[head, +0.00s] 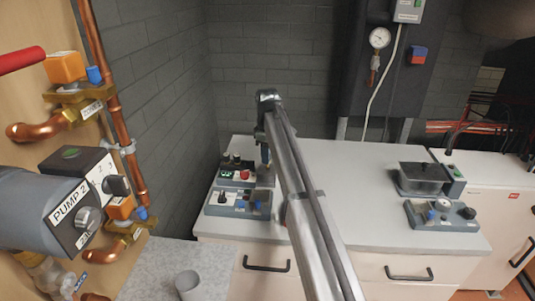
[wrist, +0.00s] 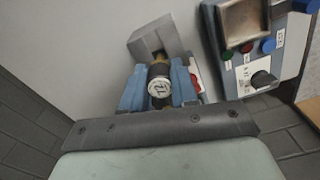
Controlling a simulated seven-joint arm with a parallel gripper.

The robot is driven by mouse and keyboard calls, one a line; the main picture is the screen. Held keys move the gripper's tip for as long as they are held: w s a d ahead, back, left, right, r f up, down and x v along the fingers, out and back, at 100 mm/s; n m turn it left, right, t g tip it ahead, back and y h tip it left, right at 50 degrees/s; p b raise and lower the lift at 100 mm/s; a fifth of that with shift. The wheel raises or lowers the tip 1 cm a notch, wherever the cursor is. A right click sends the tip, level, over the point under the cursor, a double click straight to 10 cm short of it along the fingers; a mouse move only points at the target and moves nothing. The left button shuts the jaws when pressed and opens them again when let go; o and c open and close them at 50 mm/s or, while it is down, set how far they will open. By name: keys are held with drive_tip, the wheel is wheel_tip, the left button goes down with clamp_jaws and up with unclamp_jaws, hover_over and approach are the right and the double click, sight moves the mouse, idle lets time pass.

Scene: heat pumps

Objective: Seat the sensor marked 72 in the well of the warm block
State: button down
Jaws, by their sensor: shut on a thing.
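The sensor marked 72 (wrist: 159,87) shows its round white cap in the wrist view, with a dark body behind it. My gripper (wrist: 159,93) is shut on it, with a blue finger on each side. A grey metal block (wrist: 158,38) lies just beyond the fingers; I cannot tell whether the sensor touches it or whether a well is there. In the head view my gripper (head: 266,155) is mostly hidden behind my arm, over the left end of the bench. I cannot tell which unit is the warm block.
Two control units stand at the bench's left, one with a red button (head: 236,174) and one in front (head: 238,204). The bench middle (head: 355,185) is clear. A wall (head: 170,100) rises close on the left.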

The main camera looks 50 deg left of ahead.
drive_tip(key=shift+f, duration=1.65)
idle(1.0)
drive_tip(key=c, duration=0.8)
unclamp_jaws()
wheel_tip(320, 180, up, 14)
drive_tip(key=shift+f, duration=0.1)
idle(0.4)
